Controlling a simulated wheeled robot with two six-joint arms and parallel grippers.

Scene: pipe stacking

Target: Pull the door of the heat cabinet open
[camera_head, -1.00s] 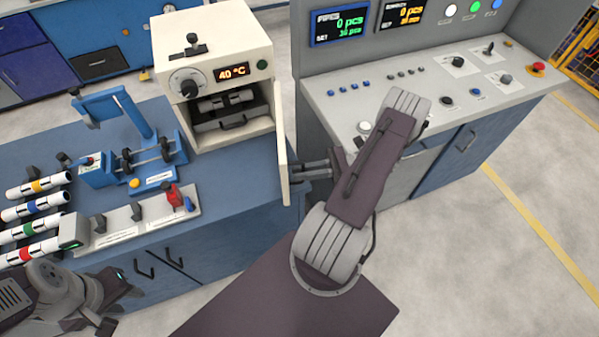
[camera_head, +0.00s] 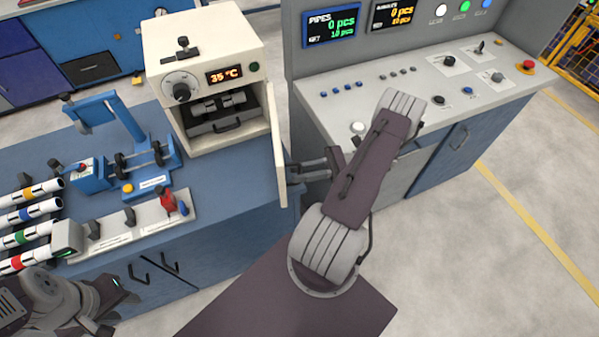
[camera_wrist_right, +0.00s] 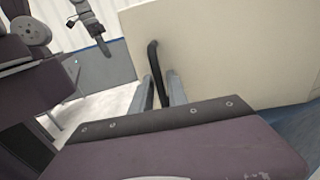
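The heat cabinet (camera_head: 205,45) is a cream box with a dial and a display reading 35 °C. Its door (camera_head: 279,150) stands open at the cabinet's right side, swung out toward me, so the inside shows. My right gripper (camera_head: 292,171) is at the door's outer face. In the right wrist view, its two grey fingers (camera_wrist_right: 161,88) lie apart on either side of the black door handle (camera_wrist_right: 154,58), with slim gaps visible. The door's cream face (camera_wrist_right: 230,50) fills much of that view. My left gripper (camera_head: 112,305) is low at the left; its fingers are too unclear to read.
Striped pipes (camera_head: 35,215) lie at the left. A control console (camera_head: 400,100) stands right of the door. Open floor (camera_head: 450,260) is at the lower right.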

